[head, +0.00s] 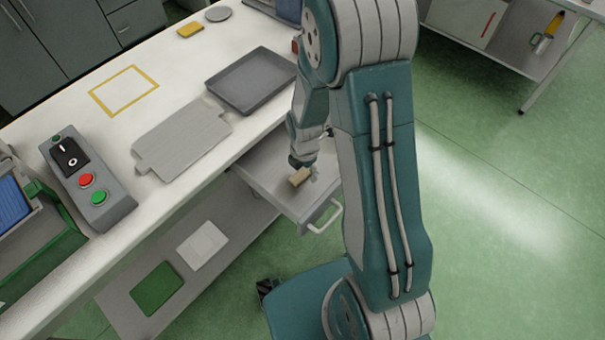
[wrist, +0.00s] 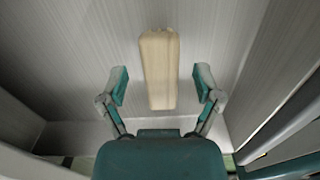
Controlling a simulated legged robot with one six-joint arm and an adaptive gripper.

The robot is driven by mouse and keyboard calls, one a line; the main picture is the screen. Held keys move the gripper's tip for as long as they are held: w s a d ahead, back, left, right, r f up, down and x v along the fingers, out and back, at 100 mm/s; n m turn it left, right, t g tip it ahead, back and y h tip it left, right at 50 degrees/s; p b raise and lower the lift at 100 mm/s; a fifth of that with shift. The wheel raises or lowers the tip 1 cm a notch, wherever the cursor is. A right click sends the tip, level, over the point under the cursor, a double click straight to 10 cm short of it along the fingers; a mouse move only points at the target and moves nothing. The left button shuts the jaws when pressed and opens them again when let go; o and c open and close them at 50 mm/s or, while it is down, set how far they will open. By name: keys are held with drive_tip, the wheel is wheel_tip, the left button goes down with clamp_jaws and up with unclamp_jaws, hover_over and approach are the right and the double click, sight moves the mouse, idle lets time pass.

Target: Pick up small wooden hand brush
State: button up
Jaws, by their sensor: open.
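The small wooden hand brush (head: 299,177) lies in the open drawer under the bench; in the head view my arm hides part of the drawer. In the wrist view the brush (wrist: 158,70) is a pale wooden block on the grey drawer floor, lengthwise in the picture. My gripper (wrist: 160,88) is open, with one teal fingertip to each side of the brush's near half. I see gaps between the brush and both fingertips. In the head view my gripper (head: 303,165) is just above the brush, inside the drawer's outline.
The drawer (head: 270,176) has raised side walls and a front handle (head: 325,217). On the white bench above are a dark grey tray (head: 252,106), a flat grey board (head: 182,140) and a control box (head: 93,186) with buttons. Green floor lies open at right.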

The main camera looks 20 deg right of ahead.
drive_tip(key=shift+f, duration=0.6)
clamp_jaws()
drive_tip(key=shift+r, duration=0.1)
